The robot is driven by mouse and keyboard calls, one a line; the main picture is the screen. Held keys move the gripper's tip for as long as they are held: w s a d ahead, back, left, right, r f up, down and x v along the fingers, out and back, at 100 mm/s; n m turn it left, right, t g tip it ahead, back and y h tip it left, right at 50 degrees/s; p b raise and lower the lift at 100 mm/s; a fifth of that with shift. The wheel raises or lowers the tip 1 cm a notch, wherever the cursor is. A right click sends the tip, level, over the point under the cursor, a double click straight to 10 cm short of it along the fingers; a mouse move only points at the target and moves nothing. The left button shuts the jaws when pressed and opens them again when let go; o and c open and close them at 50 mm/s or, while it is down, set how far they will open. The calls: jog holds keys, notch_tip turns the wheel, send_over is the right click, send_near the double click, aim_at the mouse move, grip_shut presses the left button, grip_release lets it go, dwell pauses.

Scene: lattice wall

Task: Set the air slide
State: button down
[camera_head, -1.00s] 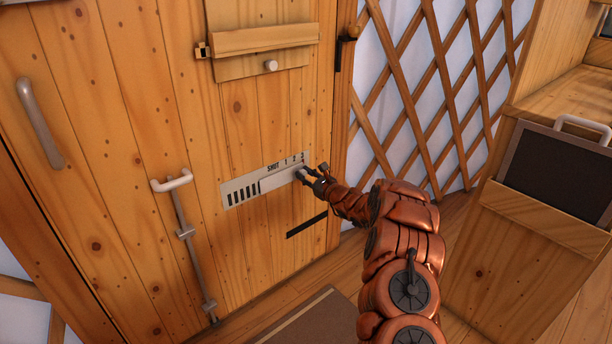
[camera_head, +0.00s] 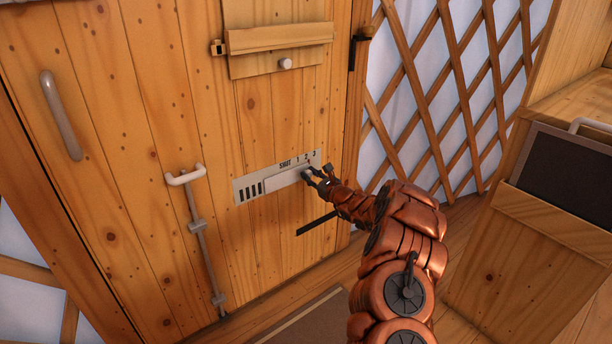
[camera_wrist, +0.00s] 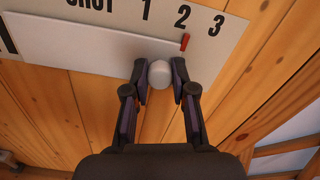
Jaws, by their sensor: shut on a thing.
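The air slide is a pale cover plate (camera_wrist: 85,42) on a labelled metal strip (camera_head: 241,195) on the wooden door. The strip reads SHUT, 1, 2, 3, and several dark slots show at its left end in the head view. A small red mark (camera_wrist: 185,42) on the slide sits just below the 2, perhaps slightly right of its middle. My gripper (camera_head: 311,177) is shut on the slide's round grey knob (camera_wrist: 160,73), with one finger on each side of it in the wrist view.
A bolt with a white handle (camera_head: 186,176) and a grey door handle (camera_head: 62,115) are left of the slide. A hatch with a white knob (camera_head: 285,64) is above. A wooden cabinet (camera_head: 480,240) stands at the right, beyond my arm.

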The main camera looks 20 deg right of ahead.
jog(key=shift+s+a, duration=0.1)
jog(key=shift+a, duration=0.35)
jog(key=c, duration=0.9)
grip_release()
jog(key=shift+c, duration=0.2)
jog(key=shift+s+d, duration=0.1)
jog(key=v, duration=1.2)
jog(key=shift+r, duration=0.1)
